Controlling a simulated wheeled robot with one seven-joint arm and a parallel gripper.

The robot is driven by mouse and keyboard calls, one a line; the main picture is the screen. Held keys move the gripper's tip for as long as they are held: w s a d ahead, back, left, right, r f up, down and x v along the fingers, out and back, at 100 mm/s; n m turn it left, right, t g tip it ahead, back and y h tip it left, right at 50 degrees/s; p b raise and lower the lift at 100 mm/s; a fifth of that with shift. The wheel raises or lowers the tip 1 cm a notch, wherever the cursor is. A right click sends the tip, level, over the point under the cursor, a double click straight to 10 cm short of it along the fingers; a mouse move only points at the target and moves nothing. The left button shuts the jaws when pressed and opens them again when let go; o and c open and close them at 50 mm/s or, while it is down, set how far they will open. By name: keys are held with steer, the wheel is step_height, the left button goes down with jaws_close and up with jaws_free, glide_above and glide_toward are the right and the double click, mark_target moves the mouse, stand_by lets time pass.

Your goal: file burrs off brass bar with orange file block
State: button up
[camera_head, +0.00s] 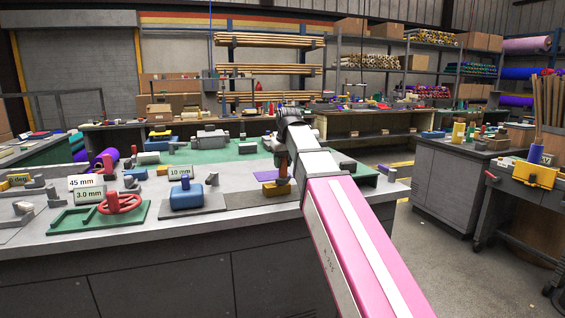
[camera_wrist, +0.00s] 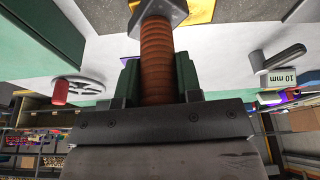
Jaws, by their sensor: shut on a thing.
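My gripper (camera_wrist: 157,80) is shut on the orange file block's ribbed handle (camera_wrist: 157,48); the handle passes between the two fingers. A grey block (camera_wrist: 158,12) is at the handle's far end. In the head view the orange handle (camera_head: 282,165) hangs below my wrist over the bench. The brass bar (camera_head: 277,188) shows as a yellow piece just under it, and a yellow patch also shows beside the grey block in the wrist view (camera_wrist: 201,11). I cannot tell whether the file touches the bar. Burrs are too small to make out.
The grey bench (camera_head: 235,222) holds a blue block (camera_head: 187,196) on a dark plate, a red handwheel (camera_head: 122,203) on a green base, and several labelled pieces to the left. A purple sheet (camera_head: 264,175) lies by the bar. Open floor lies to the right.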

steer(key=shift+f, duration=0.45)
stand_by(0.6)
steer(key=a, duration=0.1)
steer(key=w+a, duration=0.1)
steer(key=a, duration=0.1)
steer(key=w+a, duration=0.1)
steer(key=shift+a+r, duration=0.1)
steer(key=shift+a, duration=0.15)
stand_by(0.5)
steer(key=shift+s+d, duration=0.35)
steer(key=shift+d, duration=0.4)
steer(key=shift+s+d, duration=0.3)
steer(key=shift+d, duration=0.5)
steer(key=shift+s+d, duration=0.35)
steer(key=shift+d, duration=0.4)
steer(key=shift+a+f, duration=0.1)
steer(key=shift+f, duration=0.1)
steer(key=shift+s, duration=0.1)
steer(key=shift+r, duration=0.85)
